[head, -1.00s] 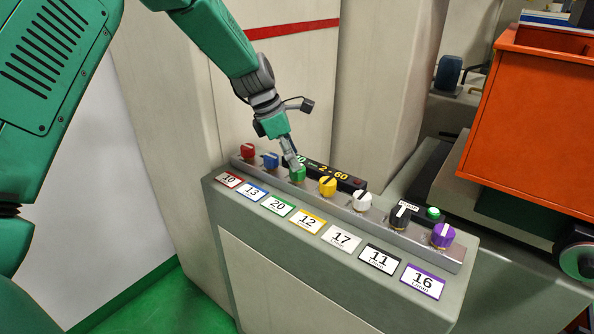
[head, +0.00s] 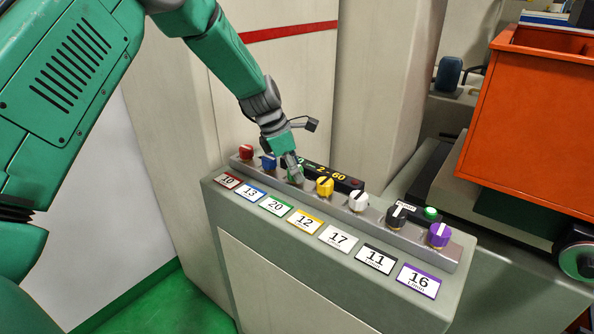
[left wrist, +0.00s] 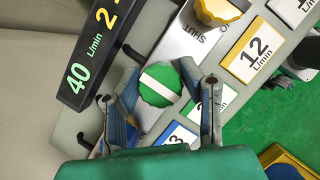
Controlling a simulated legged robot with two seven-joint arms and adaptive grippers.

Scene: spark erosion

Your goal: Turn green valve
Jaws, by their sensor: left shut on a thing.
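The green valve (left wrist: 160,84) is a round knob with a white stripe, on a grey rail along the console. In the left wrist view it sits between the two fingers of my left gripper (left wrist: 168,100), which is shut on it. In the head view my left gripper (head: 291,166) reaches down onto the valve from behind and hides most of it. The white label reading 20 with a green border (head: 277,205) lies in front of it. My right gripper is not in view.
The blue valve (head: 268,161) and yellow valve (head: 325,186) stand close on either side. Red, white, black and purple valves share the rail. A black display (left wrist: 90,55) showing a green 40 stands behind. A large orange bin (head: 525,120) is at the right.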

